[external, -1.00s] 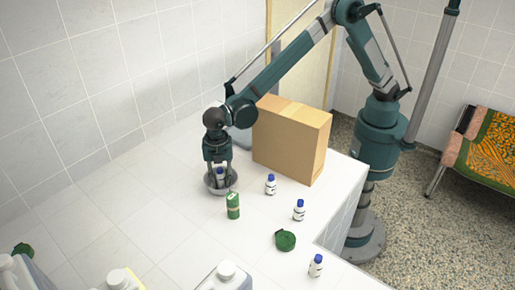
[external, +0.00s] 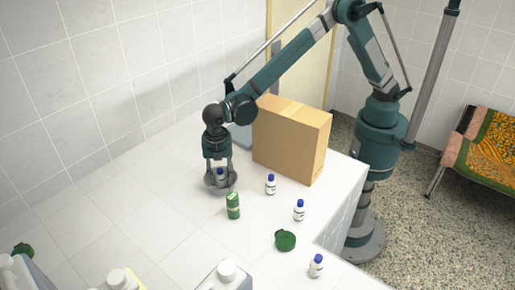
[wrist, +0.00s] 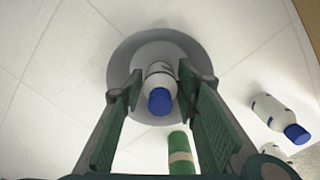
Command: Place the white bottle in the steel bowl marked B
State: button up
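The white bottle with a blue cap (wrist: 160,82) stands inside the grey steel bowl (wrist: 120,55). No letter B can be read on the bowl. My gripper (wrist: 159,84) is around the bottle, with a small gap between each finger and its sides. In the external view the bottle (external: 221,176) looks about upright, partly hidden by my fingers. The bowl (external: 222,191) rests on the white tiled counter, and my gripper (external: 220,179) points down into it.
Other white bottles with blue caps (external: 270,185) (external: 299,211) (external: 316,266) and a green object (external: 285,240) are to the right. A cardboard box (external: 290,140) stands behind. Large containers (external: 226,278) line the front.

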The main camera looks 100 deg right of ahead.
notch_tip(320, 180, up, 10)
jog(key=shift+r, duration=0.25)
dwell(0.3)
